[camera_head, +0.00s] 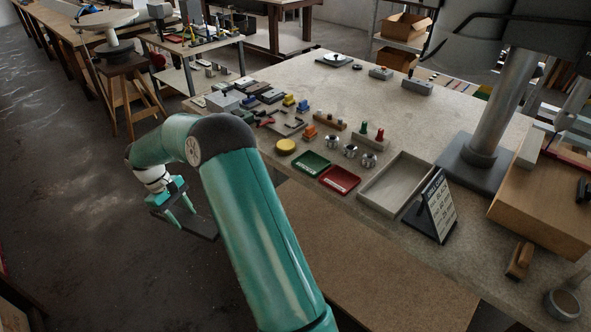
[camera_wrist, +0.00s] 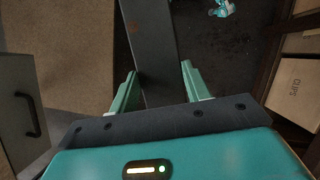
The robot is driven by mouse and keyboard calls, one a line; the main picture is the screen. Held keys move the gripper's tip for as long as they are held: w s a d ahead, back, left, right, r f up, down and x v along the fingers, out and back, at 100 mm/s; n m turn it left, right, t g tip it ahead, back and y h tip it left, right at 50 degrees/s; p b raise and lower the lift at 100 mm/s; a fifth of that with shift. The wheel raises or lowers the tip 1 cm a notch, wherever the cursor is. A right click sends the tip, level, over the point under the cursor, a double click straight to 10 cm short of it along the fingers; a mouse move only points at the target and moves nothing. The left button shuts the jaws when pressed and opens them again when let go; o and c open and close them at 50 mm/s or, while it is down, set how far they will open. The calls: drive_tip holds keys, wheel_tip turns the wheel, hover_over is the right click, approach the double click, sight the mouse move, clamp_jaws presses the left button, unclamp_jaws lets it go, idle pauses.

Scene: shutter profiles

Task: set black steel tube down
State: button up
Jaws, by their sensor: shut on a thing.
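The black steel tube (camera_wrist: 147,40) is a long, dark, flat-sided bar. In the wrist view it runs between the teal fingers of my gripper (camera_wrist: 160,72) and out past the top edge. My gripper is shut on it. In the head view my gripper (camera_head: 180,212) hangs left of the workbench, fingers pointing down, with the dark tube (camera_head: 205,228) at the fingers. The tube is held in the air over the floor side of the bench, and its far end is out of the wrist view.
The workbench (camera_head: 455,112) carries a green tray (camera_head: 311,163), a red tray (camera_head: 339,180), an empty grey tray (camera_head: 394,186), a sign stand (camera_head: 432,207) and many small parts. A wooden stool (camera_head: 123,68) stands at left. A box (camera_wrist: 297,92) shows right in the wrist view.

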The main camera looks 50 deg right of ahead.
drive_tip(key=s+d+r+n+h, duration=0.1)
drive_tip(key=s+d+r+n, duration=0.2)
drive_tip(key=d, duration=0.7)
drive_tip(key=s+d+r+n+t+h, duration=0.1)
drive_tip(key=s+d+r, duration=0.2)
drive_tip(key=s+d, duration=0.5)
drive_tip(key=s+d+r+n, duration=0.2)
drive_tip(key=d+r+n, duration=0.15)
drive_tip(key=d, duration=0.85)
drive_tip(key=s+d+r+n+t+h, duration=0.1)
drive_tip(key=s+d+r+n, duration=0.25)
drive_tip(key=s+d, duration=0.75)
drive_tip(key=s+d+r+n+t+h, duration=0.15)
drive_tip(key=s+d+r, duration=0.45)
drive_tip(key=s, duration=0.8)
drive_tip(key=n, duration=0.2)
hover_over(399, 182)
drive_tip(key=a, duration=0.2)
wheel_tip(399, 182, down, 5)
drive_tip(key=shift+t+y, duration=0.25)
drive_tip(key=shift+y, duration=0.2)
drive_tip(key=f, duration=0.9)
drive_tip(key=shift+w+d+f, duration=0.1)
drive_tip(key=shift+d+f, duration=0.15)
drive_tip(key=shift+f, duration=0.1)
drive_tip(key=shift+f, duration=0.1)
drive_tip(key=o, duration=1.4)
drive_tip(key=shift+f, duration=0.1)
drive_tip(key=shift+c, duration=0.2)
